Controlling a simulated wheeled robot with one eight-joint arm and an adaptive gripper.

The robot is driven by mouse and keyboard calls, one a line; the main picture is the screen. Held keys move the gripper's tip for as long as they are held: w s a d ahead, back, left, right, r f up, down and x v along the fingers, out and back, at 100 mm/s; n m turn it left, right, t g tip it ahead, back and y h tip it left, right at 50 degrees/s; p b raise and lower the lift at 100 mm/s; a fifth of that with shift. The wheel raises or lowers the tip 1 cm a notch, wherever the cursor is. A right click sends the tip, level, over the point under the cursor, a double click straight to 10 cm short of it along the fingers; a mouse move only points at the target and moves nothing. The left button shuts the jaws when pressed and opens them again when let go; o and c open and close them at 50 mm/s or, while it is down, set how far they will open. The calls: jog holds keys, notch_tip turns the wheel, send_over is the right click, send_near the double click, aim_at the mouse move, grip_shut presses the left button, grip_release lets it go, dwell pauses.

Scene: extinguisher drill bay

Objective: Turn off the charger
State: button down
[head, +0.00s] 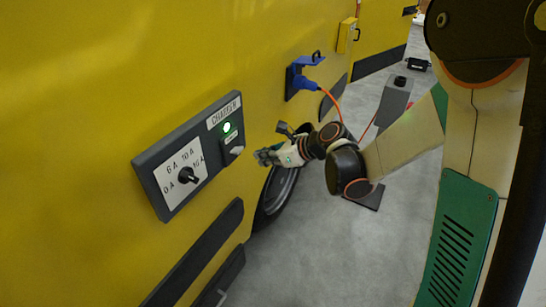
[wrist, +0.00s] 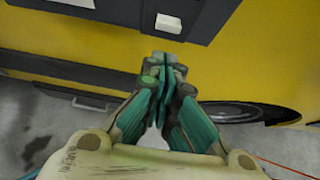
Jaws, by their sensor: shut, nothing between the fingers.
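The charger panel (head: 157,160) is a dark grey plate on the yellow vehicle side, labelled CHARGER. It has a lit green lamp (head: 226,127), a small pale switch (head: 234,152) below the lamp, and a black rotary knob (head: 187,175) on a white dial marked in amps. Which mark the knob points to is unclear. My gripper (head: 262,156) is shut and empty, just right of the panel and apart from the switch. In the wrist view my shut fingertips (wrist: 165,66) lie below the white switch (wrist: 168,23) on the panel's underside edge region (wrist: 120,8).
A blue socket (head: 299,78) with an orange cable (head: 330,99) plugged in is on the yellow wall (head: 80,60). A grey post (head: 393,103) stands on the floor behind my arm. Dark trim and a wheel (head: 277,191) are below. Grey floor (head: 330,250) is open in front.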

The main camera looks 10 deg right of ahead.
aim_at(235, 151)
jog(key=r+b+x, duration=0.1)
jog(key=b+x, duration=0.1)
jog(key=x, duration=0.5)
jog(key=shift+w+a+f, duration=0.25)
jog(key=shift+w+a, duration=0.1)
jog(key=shift+a, duration=0.15)
jog(key=b, duration=0.1)
jog(key=f+y+b, duration=0.1)
jog(key=b, duration=0.1)
jog(key=shift+w+a+t, duration=0.25)
jog(key=shift+a+t, duration=0.1)
jog(key=shift+t, duration=0.05)
jog(key=shift+w+r, duration=0.1)
jog(key=shift+r, duration=0.1)
